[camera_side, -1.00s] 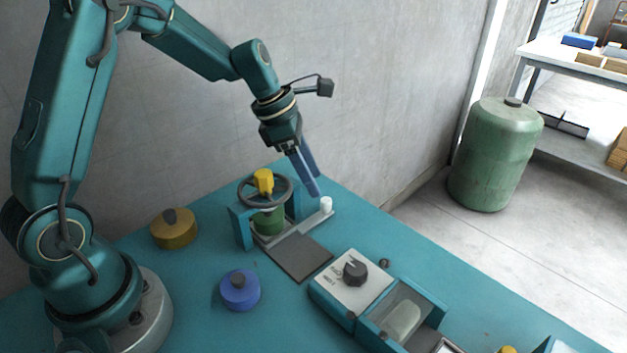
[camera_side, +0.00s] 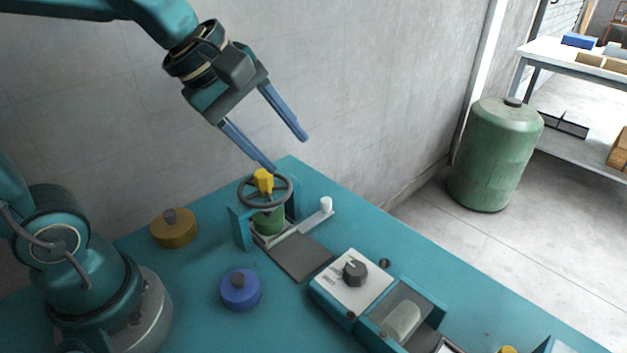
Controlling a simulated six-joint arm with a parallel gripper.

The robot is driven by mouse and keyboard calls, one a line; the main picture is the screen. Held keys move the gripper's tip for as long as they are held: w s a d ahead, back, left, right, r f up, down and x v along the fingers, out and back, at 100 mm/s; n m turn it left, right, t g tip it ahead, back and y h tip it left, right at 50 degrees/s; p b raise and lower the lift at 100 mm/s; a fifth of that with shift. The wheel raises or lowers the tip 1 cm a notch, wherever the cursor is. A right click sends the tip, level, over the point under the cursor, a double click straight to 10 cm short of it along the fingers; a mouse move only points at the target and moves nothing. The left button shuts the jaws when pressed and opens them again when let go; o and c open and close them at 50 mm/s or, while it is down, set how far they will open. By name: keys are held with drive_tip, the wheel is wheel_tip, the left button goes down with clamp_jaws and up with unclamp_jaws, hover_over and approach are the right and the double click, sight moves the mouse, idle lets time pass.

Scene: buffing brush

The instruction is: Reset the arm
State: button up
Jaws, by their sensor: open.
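My gripper (camera_side: 288,154) is open and empty. Its two long blue fingers are spread wide and point down to the right. It hangs in the air above the buffing station, in front of the grey wall. In the picture, the tip of the lower finger lies just above the handwheel (camera_side: 246,201); I cannot tell the exact gap. The handwheel carries a yellow knob (camera_side: 263,182) and sits over a green cylinder (camera_side: 268,221) in a teal frame (camera_side: 240,230).
A yellow round piece (camera_side: 173,230) and a blue round piece (camera_side: 240,290) stand on the teal table (camera_side: 190,290). A box with a black dial (camera_side: 355,271) and a clear-lidded bin (camera_side: 402,318) are at front right. A green drum (camera_side: 497,155) stands on the floor.

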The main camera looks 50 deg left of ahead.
drive_tip(key=s+a+f+m+y, duration=0.2)
drive_tip(key=s+m, duration=0.8)
drive_tip(key=m, duration=0.5)
drive_tip(key=shift+a+f+m, duration=0.15)
drive_tip(key=shift+f+m, duration=0.25)
drive_tip(key=shift+f, duration=0.45)
